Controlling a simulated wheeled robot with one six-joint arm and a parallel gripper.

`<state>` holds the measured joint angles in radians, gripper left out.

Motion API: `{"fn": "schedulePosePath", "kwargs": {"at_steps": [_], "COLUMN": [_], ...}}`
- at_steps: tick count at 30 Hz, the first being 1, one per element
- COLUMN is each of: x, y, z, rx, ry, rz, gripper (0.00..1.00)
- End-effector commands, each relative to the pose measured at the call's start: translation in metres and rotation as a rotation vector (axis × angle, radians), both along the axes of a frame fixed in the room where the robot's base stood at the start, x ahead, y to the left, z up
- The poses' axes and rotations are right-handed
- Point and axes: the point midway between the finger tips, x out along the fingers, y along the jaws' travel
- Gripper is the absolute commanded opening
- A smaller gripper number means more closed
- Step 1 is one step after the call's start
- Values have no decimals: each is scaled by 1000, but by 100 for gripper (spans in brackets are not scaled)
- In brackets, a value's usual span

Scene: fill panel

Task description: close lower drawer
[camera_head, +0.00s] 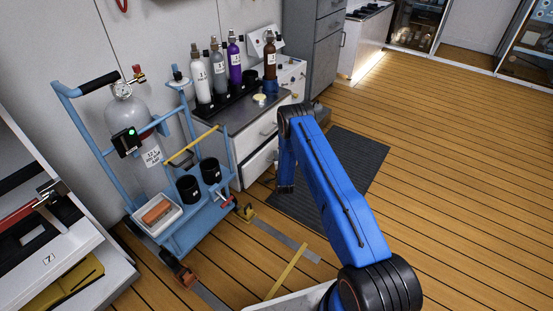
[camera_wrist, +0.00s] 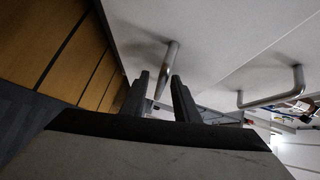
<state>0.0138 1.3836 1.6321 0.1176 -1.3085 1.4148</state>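The white lower drawer (camera_head: 256,166) is at the bottom of the cabinet under the bottle counter. A dark gap shows along its top, and it seems to stand out a little; I cannot tell how far. My gripper (camera_head: 286,188) hangs low in front of its right end. In the wrist view, my gripper (camera_wrist: 161,88) is open, its two dark fingers apart. The lower drawer's metal handle (camera_wrist: 172,52) shows between and beyond the fingertips. I cannot tell whether they touch. The upper drawer's handle (camera_wrist: 272,101) is farther right.
A blue cart (camera_head: 205,220) with a gas cylinder (camera_head: 130,115) and black cups stands left of the cabinet. Several bottles (camera_head: 235,65) stand on the counter (camera_head: 240,113). A dark mat (camera_head: 355,160) lies beneath my arm. The wooden floor to the right is clear.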

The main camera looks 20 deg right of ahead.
Motion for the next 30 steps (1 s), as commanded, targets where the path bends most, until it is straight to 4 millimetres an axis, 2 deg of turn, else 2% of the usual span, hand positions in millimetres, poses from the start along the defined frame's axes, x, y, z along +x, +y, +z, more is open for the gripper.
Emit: {"fn": "schedulePosePath", "kwargs": {"at_steps": [8,12,19,27,30], "x": [1,1,3,33,35], "y": [0,0,2,25,26], "z": [0,0,0,0,0], "rx": [0,0,0,-1,0], "ry": [0,0,0,-1,-1], "rz": [0,0,0,1,0], "gripper": [28,0,0,0,0]}}
